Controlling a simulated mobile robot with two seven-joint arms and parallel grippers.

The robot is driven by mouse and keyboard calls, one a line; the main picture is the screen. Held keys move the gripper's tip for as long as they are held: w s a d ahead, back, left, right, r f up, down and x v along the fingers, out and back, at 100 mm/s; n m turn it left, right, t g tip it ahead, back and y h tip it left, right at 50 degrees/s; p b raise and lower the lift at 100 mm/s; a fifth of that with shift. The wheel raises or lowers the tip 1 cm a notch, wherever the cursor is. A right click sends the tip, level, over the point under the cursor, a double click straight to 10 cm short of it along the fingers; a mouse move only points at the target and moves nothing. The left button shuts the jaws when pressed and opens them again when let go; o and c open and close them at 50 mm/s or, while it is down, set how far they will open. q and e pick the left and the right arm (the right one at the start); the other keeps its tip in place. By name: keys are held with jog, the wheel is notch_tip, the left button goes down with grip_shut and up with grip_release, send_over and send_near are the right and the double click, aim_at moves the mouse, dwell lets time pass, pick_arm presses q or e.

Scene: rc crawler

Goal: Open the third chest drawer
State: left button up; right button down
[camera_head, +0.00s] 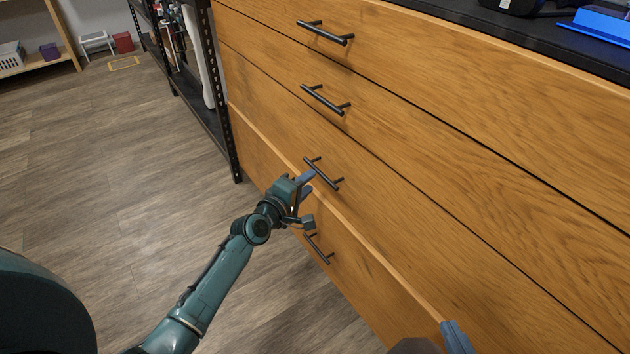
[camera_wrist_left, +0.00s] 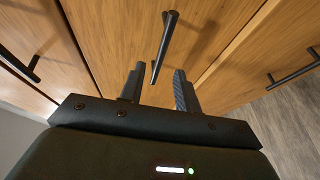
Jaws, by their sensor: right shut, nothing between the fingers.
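The wooden chest shows several drawers, each with a black bar handle. The third drawer (camera_head: 420,240) looks closed, its front flush with the drawer above. Its handle (camera_head: 322,173) is at the tip of my left gripper (camera_head: 309,190). In the left wrist view that handle (camera_wrist_left: 165,45) points down between the two spread fingers of my left gripper (camera_wrist_left: 158,85); contact cannot be told. The left gripper is open. My right gripper (camera_head: 457,338) shows only as a blue-grey fingertip at the bottom edge, shut and empty, beside the chest front.
The bottom drawer's pale top edge (camera_head: 390,262) sticks out slightly below the third drawer; its handle (camera_head: 318,248) is just under my left gripper. A black metal shelf (camera_head: 222,110) stands beside the chest. The wood floor (camera_head: 120,180) at left is clear.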

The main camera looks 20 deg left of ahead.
aim_at(319, 174)
pick_arm(q)
jog(key=shift+b+x, duration=0.5)
jog(key=shift+x, duration=1.6)
jog(key=shift+c, duration=0.3)
grip_shut()
